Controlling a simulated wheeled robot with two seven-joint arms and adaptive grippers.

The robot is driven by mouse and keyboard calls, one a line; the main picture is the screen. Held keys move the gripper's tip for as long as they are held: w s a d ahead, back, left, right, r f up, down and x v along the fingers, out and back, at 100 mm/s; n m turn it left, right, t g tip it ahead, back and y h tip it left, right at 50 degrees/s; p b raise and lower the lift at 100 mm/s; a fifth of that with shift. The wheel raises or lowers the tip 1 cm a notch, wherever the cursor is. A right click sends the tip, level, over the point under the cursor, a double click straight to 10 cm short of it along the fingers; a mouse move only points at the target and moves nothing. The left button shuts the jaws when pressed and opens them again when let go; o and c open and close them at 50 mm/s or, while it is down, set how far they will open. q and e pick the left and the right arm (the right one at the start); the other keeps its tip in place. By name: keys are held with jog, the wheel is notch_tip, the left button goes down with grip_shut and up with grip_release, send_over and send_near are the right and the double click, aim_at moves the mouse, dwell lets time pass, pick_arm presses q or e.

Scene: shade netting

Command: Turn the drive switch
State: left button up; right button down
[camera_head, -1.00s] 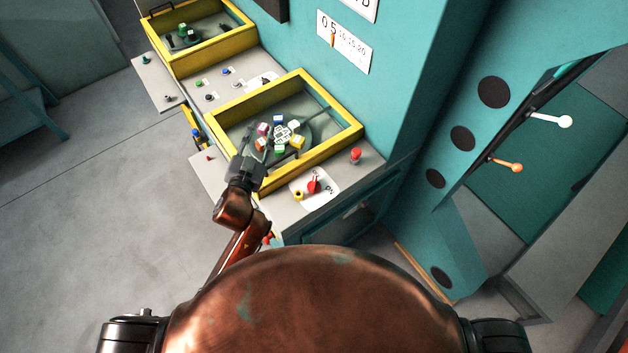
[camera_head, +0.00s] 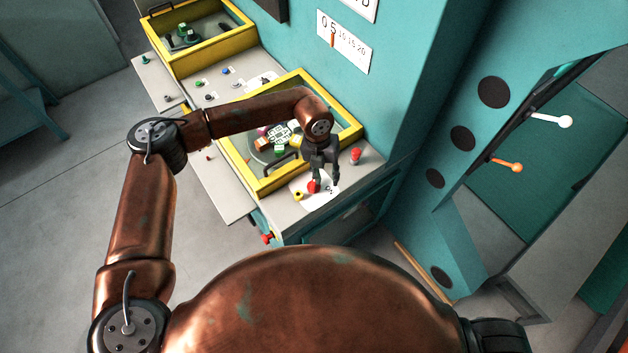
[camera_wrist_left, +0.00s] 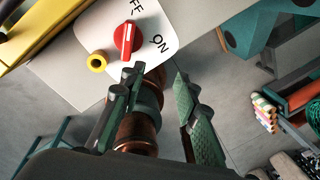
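The drive switch is a red knob (camera_head: 313,187) on a white plate; it also shows in the left wrist view (camera_wrist_left: 127,38). The wrist view shows the letters ON and part of OFF on the plate, and the knob's white line points near the OFF letters. My left gripper (camera_head: 324,178) is over the plate, close beside the knob. In the wrist view its fingers (camera_wrist_left: 155,97) are spread with nothing between them, and the knob lies beyond the tips. I cannot tell how high the tips are. My right gripper is not in view.
A yellow ring (camera_head: 299,195) sits left of the knob and a red button (camera_head: 355,155) right of it. The teal cabinet wall (camera_head: 415,60) rises at the right.

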aim_at(314, 182)
pick_arm(q)
jog(key=shift+t+y, duration=0.3)
jog(key=shift+y, duration=0.5)
jog(key=a, duration=0.1)
jog(key=w+a, duration=0.2)
jog(key=shift+w+a+r, duration=0.25)
jog(key=shift+a, duration=0.15)
notch_tip(314, 182, down, 8)
jog(key=shift+r+p, duration=0.2)
jog(key=shift+p, duration=0.8)
grip_shut()
